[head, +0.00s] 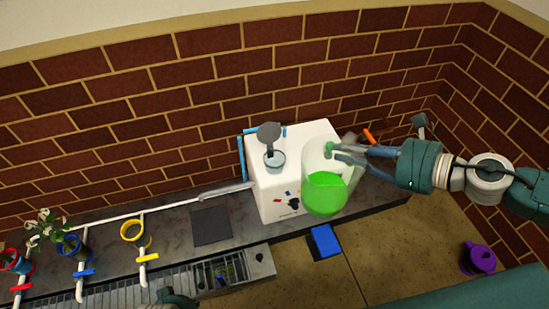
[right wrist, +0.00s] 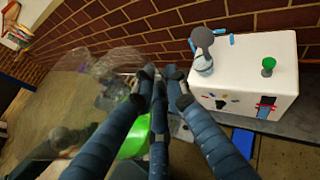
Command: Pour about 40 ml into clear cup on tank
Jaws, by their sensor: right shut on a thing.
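The white tank (head: 270,190) stands on the counter by the brick wall. The clear cup (head: 275,160) sits on its top and also shows in the right wrist view (right wrist: 204,64); its contents are too small to judge. My right gripper (head: 336,153) is shut on a large clear vessel holding bright green liquid (head: 325,192), right of the cup and apart from it. The liquid lies in the vessel's lower part, partly hidden by the fingers in the right wrist view (right wrist: 135,140). No stream shows. My left gripper is not clearly seen.
A small green goblet (right wrist: 268,65) stands on the tank, and a grey round-headed item (head: 268,131) rises behind the cup. A blue block (head: 325,241) lies in front. Coloured ring holders (head: 136,234) and plants are at the left. A purple pot (head: 478,258) is at the right.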

